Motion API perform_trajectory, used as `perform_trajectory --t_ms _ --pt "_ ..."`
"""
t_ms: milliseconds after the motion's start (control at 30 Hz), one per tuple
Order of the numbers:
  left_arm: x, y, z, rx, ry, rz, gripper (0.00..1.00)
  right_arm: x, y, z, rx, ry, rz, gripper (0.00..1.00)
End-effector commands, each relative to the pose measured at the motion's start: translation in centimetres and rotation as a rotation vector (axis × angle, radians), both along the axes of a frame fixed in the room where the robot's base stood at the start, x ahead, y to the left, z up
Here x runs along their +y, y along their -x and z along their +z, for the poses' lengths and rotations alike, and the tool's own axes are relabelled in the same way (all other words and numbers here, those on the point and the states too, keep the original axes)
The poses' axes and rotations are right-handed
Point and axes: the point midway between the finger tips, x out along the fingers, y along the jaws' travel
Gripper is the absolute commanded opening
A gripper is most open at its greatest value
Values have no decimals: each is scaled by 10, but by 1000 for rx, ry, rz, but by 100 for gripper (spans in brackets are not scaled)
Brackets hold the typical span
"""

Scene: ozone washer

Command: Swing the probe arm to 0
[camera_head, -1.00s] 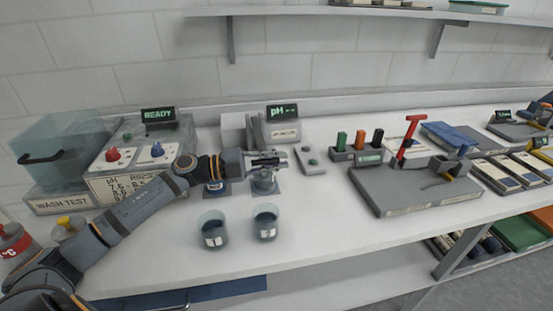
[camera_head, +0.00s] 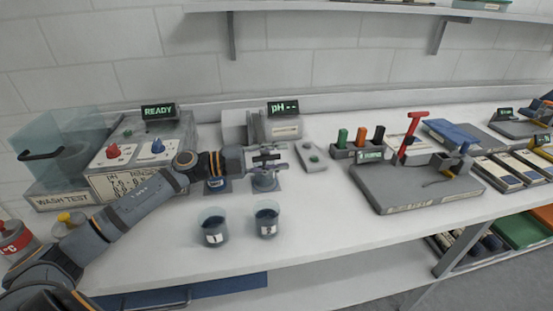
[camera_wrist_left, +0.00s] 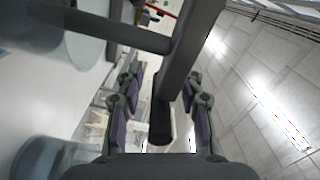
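The pH station (camera_head: 235,125) stands at the back of the bench behind my left gripper; its display (camera_head: 283,108) reads "pH --". My left gripper (camera_head: 270,158) is in front of the station, above small stands. In the left wrist view a grey bar, seemingly the probe arm (camera_wrist_left: 186,55), comes down between the fingers of my left gripper (camera_wrist_left: 160,108) and ends in a dark cylinder. The fingers are spread, with a gap on each side of it. The arm's angle and any 0 mark are not readable. My right gripper is not in view.
Two labelled beakers (camera_head: 213,228) (camera_head: 266,220) stand in front of the gripper. The wash test unit (camera_head: 140,150), its display reading READY, is to the left. A grey device with a red lever (camera_head: 410,130) is to the right.

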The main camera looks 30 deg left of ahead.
Motion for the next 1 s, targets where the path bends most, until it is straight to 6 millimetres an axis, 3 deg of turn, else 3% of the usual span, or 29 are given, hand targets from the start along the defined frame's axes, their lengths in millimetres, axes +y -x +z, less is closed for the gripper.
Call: perform_trajectory --t_ms 300,433,833,1000 --pt "1 -1 66 -3 -3 1 37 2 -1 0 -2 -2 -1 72" --pt "1 -1 86 -2 -1 1 37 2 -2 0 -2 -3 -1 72" --pt "1 0 94 2 1 1 37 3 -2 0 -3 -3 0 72" --pt "4 1 89 1 -3 0 37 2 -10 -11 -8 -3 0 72"
